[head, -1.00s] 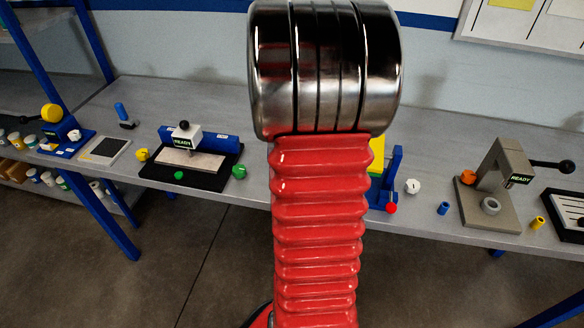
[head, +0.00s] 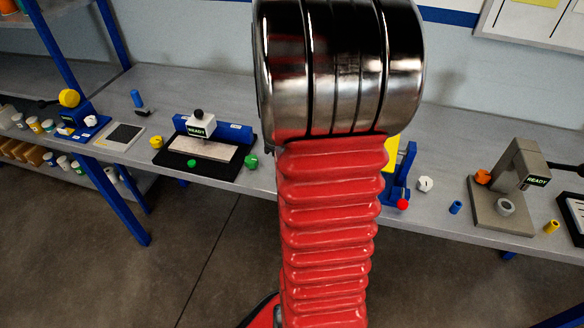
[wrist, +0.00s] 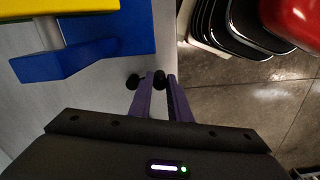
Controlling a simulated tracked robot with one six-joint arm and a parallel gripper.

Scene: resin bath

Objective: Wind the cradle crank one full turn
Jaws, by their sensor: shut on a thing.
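A blue and yellow stand, which I take for the cradle, is partly hidden behind my arm in the head view; its blue side (head: 397,181) and a red ball (head: 403,204) show. In the wrist view a blue body (wrist: 110,40) with a yellow part (wrist: 30,10) fills the upper left. My gripper (wrist: 150,82) has two purple fingers close together, shut on a small dark knob (wrist: 159,80), which I take for the crank's. The crank's arm cannot be made out. In the head view my arm hides the gripper.
Left are a black-based fixture (head: 205,160) and a green knob (head: 252,162). Open floor (head: 190,240) lies in front.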

